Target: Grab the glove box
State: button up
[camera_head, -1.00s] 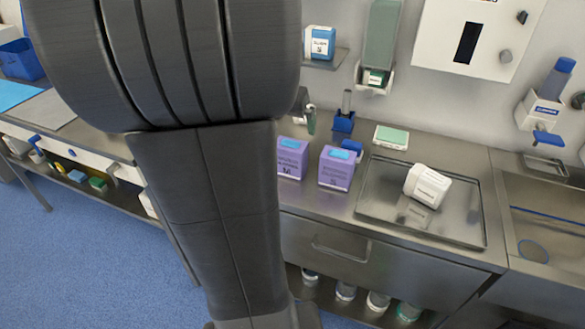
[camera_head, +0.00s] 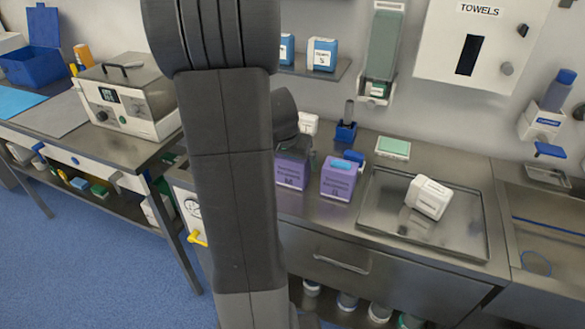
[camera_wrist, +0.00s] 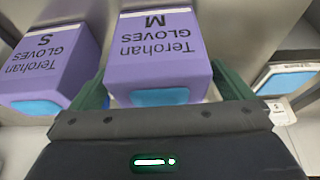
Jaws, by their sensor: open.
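Two purple glove boxes stand side by side on the steel counter. The left one, marked M (camera_head: 291,173), is partly hidden by my arm in the head view. The right one, marked S (camera_head: 339,179), has a blue top opening. In the wrist view, which is upside down, the M box (camera_wrist: 160,55) lies between the two green fingers of my open gripper (camera_wrist: 162,78). The fingers flank its sides; I cannot tell whether they touch it. The S box (camera_wrist: 48,65) is just outside the left finger in that view.
A steel tray (camera_head: 372,215) holding a white container (camera_head: 430,197) is right of the boxes. A blue holder (camera_head: 345,131) and a green-topped box (camera_head: 393,148) stand behind. A wall shelf (camera_head: 338,68) is above. A sterilizer-like machine (camera_head: 130,97) stands on the left table.

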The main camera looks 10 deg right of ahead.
jog(key=shift+x, duration=0.8)
jog(key=c, duration=1.1)
